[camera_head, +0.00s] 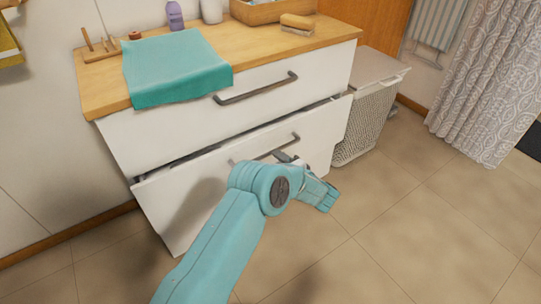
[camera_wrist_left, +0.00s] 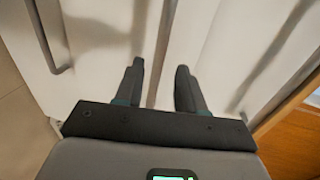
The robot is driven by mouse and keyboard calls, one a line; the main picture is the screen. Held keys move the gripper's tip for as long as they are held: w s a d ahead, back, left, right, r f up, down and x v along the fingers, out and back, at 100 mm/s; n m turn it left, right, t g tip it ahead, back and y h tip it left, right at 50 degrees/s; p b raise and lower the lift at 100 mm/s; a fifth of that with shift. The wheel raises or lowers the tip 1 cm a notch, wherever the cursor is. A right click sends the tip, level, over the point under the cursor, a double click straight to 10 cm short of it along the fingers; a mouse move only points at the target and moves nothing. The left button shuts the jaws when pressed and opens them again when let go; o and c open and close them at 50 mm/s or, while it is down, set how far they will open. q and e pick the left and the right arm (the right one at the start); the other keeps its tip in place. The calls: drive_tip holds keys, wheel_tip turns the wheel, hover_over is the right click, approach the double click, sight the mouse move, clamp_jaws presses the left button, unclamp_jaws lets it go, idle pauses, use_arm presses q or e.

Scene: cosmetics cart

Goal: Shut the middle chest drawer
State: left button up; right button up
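The middle drawer (camera_head: 190,205) of the white chest stands slightly open; its front sits forward of the drawer above, with a dark gap along its top edge. Its grey bar handle (camera_head: 253,156) is partly hidden behind my left arm. My left gripper (camera_head: 287,158) is close to the drawer front, near the handle's right end, mostly hidden by my wrist. In the left wrist view, its two dark fingers (camera_wrist_left: 160,68) are apart with nothing between them, facing the white fronts. Contact cannot be told. My right gripper is not in view.
The top drawer (camera_head: 165,135) is shut. On the wooden top (camera_head: 250,50) lie a teal cloth (camera_head: 175,68), a brush (camera_head: 298,22) and a wooden box (camera_head: 265,10). A white basket (camera_head: 365,120) stands right of the chest. The tiled floor in front is clear.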

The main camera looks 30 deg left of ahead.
sight(270, 152)
use_arm(q)
drive_tip(key=b+x, duration=0.1)
drive_tip(key=x, duration=0.5)
drive_tip(key=shift+w+a+f, duration=0.1)
drive_tip(key=shift+a, duration=0.1)
clamp_jaws()
